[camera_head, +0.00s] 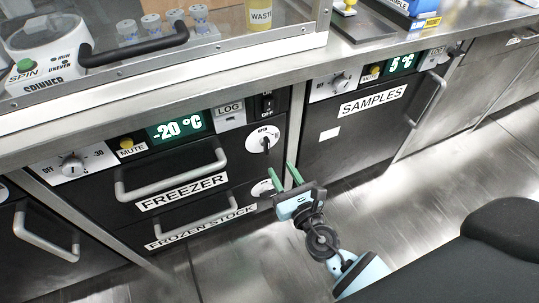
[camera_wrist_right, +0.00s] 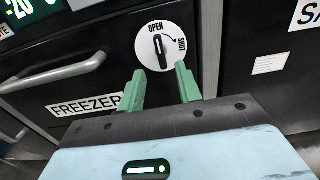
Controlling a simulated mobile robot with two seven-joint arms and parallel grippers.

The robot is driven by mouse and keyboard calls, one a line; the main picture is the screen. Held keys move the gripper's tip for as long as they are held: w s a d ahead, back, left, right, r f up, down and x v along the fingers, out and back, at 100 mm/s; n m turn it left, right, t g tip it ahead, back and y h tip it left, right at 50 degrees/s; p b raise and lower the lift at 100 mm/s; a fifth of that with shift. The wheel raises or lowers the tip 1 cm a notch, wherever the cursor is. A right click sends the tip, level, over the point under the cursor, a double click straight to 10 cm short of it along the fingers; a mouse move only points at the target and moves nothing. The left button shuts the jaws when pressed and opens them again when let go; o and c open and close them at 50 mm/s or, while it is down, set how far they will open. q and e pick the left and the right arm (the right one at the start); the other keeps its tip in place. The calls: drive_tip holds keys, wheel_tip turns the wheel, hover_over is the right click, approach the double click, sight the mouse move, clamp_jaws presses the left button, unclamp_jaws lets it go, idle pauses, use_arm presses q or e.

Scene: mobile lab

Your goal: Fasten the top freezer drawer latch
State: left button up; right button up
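The top freezer drawer latch (camera_head: 262,139) is a white round dial with a black lever, at the right end of the drawer marked FREEZER (camera_head: 180,172). In the right wrist view the latch (camera_wrist_right: 158,50) reads OPEN at the top and SHUT at the right, and its lever stands near upright, towards OPEN. My right gripper (camera_head: 281,170) has green fingers, spread apart and empty, just below and right of the latch in the head view. In the wrist view my right gripper (camera_wrist_right: 160,73) has the dial just beyond its fingertips. My left gripper is out of view.
A second latch (camera_head: 262,188) sits below on the FROZEN STOCK drawer (camera_head: 200,229), partly hidden by my gripper. The SAMPLES fridge door (camera_head: 360,125) is to the right. A power switch (camera_head: 267,104) is above the latch. The counter edge (camera_head: 180,95) overhangs; open floor lies in front.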

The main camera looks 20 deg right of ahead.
sight(268, 148)
drive_tip(key=shift+w+a, duration=0.15)
drive_tip(key=shift+w, duration=3.75)
clamp_jaws()
